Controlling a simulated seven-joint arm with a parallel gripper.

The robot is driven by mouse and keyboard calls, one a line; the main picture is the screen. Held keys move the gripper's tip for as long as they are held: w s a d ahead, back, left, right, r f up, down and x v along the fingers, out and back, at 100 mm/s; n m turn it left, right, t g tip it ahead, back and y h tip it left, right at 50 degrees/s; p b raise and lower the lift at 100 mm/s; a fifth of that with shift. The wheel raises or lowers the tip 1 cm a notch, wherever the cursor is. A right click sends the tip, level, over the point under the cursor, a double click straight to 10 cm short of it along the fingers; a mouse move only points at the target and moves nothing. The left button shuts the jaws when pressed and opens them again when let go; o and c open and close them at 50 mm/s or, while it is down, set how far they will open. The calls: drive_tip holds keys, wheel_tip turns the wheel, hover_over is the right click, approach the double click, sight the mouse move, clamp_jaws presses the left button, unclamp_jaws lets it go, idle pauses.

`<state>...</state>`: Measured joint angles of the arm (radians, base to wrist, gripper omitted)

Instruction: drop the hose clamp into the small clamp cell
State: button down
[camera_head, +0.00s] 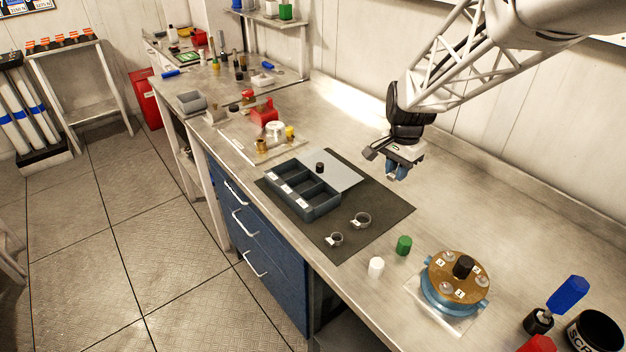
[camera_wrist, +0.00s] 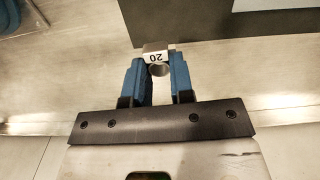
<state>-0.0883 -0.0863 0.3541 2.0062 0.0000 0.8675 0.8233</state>
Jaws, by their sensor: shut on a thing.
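My gripper (camera_head: 397,172) is above the bench, right of the dark mat. In the wrist view its blue fingers (camera_wrist: 157,68) are shut on a small metal ring with a white tag reading "20", a hose clamp (camera_wrist: 158,69). In the head view the fingers hide the held clamp. The dark grey tray (camera_head: 318,212) on the mat has several open cells in a row, with white labels too small to read. Which cell is the small clamp cell cannot be told. Two other ring clamps, a smaller one (camera_head: 335,240) and a larger one (camera_head: 361,220), lie on the mat.
A grey plate (camera_head: 338,174) and a black cap (camera_head: 320,167) are beside the tray. A white cap (camera_head: 376,267), a green cap (camera_head: 404,245) and a brass-topped blue housing (camera_head: 455,285) stand nearer.

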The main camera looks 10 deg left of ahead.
drive_tip(key=shift+a, duration=0.1)
idle(0.5)
drive_tip(key=w+a+r, duration=0.2)
drive_tip(key=a, duration=0.6)
drive_tip(key=w+a+r, duration=0.1)
drive_tip(key=w+a, duration=0.2)
drive_tip(key=a, duration=0.6)
drive_tip(key=w+a+r, duration=0.2)
drive_tip(key=w+a, duration=0.1)
drive_tip(key=a, duration=0.5)
drive_tip(key=shift+a+r, duration=0.25)
drive_tip(key=shift+r, duration=0.1)
drive_tip(key=shift+w+f, duration=0.1)
drive_tip(key=shift+f, duration=0.1)
drive_tip(key=shift+f, duration=2.8)
drive_tip(key=c, duration=0.9)
unclamp_jaws()
